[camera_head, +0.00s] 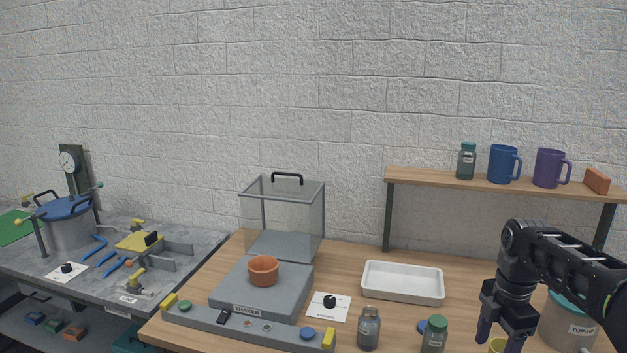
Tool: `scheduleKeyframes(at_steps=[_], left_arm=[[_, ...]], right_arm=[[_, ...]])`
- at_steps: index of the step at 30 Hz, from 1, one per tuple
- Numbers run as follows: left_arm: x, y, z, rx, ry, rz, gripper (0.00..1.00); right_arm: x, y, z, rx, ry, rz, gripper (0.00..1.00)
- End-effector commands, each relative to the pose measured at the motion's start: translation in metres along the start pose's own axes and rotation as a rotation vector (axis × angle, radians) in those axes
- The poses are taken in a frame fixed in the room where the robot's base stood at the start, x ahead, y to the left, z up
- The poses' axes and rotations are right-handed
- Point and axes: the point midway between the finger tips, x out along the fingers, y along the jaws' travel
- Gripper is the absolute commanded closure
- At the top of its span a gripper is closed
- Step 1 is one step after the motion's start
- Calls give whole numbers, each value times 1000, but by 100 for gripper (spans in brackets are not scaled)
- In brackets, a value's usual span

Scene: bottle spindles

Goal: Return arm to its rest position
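My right arm comes in from the right edge. Its gripper (499,340) points down over the front right of the wooden table, with its two fingers spread apart. A yellow thing (497,346) shows between and below the fingers, partly cut off by the bottom edge; I see a gap beside it, and it does not look clamped. My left gripper and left arm are not in view.
Close by are a green-capped bottle (433,335), an open grey bottle (368,328) and the labelled bin (567,325). A shelf (420,178) with mugs stands behind. A white tray (402,283) and the shaker (262,290) lie left.

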Motion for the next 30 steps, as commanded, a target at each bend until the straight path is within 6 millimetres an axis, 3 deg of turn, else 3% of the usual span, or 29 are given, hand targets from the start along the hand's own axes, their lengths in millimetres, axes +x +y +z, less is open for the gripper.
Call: scheduleKeyframes(at_steps=[11, 17, 20, 23, 26, 30], left_arm=[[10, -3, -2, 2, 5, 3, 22], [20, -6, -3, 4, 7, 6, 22], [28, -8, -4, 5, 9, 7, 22], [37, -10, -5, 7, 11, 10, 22], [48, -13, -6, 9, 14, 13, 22], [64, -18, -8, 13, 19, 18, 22]], right_arm=[[74, 18, -38, 114, 63, 16, 34], [143, 25, -80, 245, 132, 18, 34], [190, 23, -111, 345, 179, 9, 34], [250, 12, -154, 493, 241, -15, 34], [316, -13, -203, 693, 304, -58, 34], [396, -70, -265, 1027, 359, -142, 34]])
